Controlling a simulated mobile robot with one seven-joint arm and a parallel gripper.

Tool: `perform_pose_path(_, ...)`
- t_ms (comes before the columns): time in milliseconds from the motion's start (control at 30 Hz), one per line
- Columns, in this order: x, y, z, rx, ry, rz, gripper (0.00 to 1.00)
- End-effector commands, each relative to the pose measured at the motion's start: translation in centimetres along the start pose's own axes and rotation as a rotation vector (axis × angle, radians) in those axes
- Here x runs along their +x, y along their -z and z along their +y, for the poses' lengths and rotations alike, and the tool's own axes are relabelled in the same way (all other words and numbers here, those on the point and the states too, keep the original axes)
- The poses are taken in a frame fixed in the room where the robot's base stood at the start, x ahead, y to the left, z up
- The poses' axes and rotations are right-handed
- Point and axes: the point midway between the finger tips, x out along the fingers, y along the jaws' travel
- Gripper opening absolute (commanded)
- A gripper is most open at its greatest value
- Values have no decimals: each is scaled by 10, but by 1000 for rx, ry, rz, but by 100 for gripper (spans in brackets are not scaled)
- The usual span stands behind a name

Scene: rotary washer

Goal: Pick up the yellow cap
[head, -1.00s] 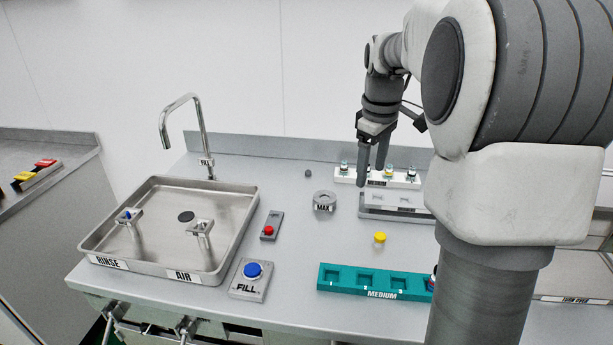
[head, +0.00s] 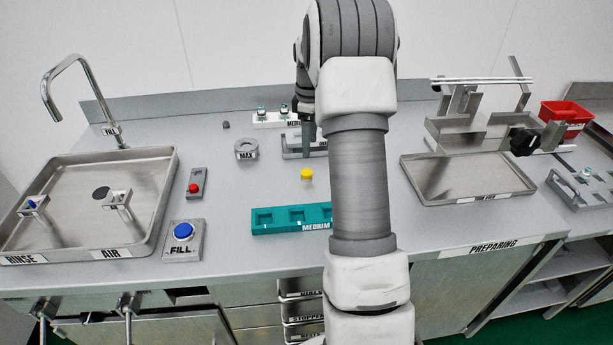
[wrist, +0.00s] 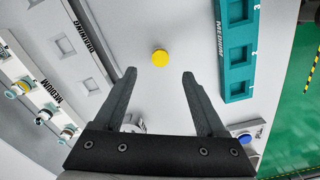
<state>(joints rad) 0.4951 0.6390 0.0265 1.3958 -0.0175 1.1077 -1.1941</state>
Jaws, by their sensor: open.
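My gripper (wrist: 158,75) is open and empty, with the cap clear of both fingers. In the head view my gripper (head: 309,132) is partly hidden by my arm, above and behind the cap.
The teal MEDIUM tray (head: 272,220) lies in front of the cap. A white rack with vials (head: 272,119) and a grey holder (head: 296,152) stand behind it. A round MAX piece (head: 246,149), a red-button box (head: 196,184) and a sink (head: 142,228) are to the left.

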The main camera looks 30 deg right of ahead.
Motion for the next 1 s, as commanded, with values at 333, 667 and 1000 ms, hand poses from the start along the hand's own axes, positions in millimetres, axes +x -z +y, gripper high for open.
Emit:
perform_pose_path(333,46,0,0,0,1,0,73)
perform_pose_path(667,80,6,-2,0,3,-2,73)
perform_pose_path(1000,98,6,-1,1,-1,0,73)
